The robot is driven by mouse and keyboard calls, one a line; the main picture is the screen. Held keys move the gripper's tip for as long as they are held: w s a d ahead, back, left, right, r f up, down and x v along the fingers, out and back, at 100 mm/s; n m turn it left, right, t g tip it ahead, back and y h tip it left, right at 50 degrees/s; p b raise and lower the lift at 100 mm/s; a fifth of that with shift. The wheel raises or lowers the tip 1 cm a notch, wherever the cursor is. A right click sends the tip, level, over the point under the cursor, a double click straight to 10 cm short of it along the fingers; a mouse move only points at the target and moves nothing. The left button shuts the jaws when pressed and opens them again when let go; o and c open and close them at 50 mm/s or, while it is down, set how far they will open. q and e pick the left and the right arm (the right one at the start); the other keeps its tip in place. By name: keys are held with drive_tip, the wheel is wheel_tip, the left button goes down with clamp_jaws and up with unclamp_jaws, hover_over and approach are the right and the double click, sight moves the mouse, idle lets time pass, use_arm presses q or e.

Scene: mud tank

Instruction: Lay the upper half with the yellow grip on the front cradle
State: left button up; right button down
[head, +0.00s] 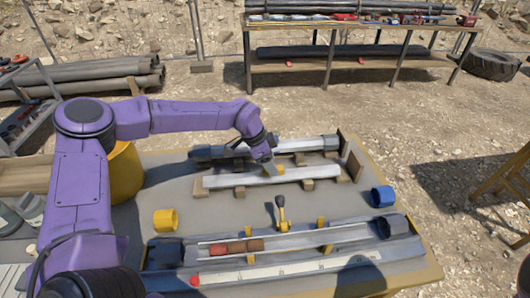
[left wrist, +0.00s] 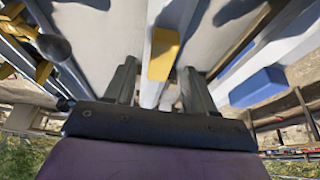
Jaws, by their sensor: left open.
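The upper half (head: 225,180) is a long pale half-tube with a yellow grip (head: 281,170) on top. It lies lengthwise over the small wooden blocks of the front cradle (head: 308,185) and appears to rest on them. My left gripper (head: 270,163) is over its middle, at the yellow grip. In the left wrist view the yellow grip (left wrist: 163,55) shows just beyond the open fingers (left wrist: 156,90), with the pale bar between them. No contact can be made out. My right gripper is out of view.
Behind lies another grey tube half (head: 305,144), with a blue grip (left wrist: 258,87) in the wrist view. In front is a trough with a reddish core (head: 235,247). A yellow ring (head: 165,220), a blue ring (head: 383,196) and a yellow-handled tool (head: 281,212) stand on the table.

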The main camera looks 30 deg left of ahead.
use_arm(q)
drive_tip(key=b+v, duration=0.1)
drive_tip(key=v, duration=1)
drive_tip(key=shift+b, duration=0.3)
idle(0.6)
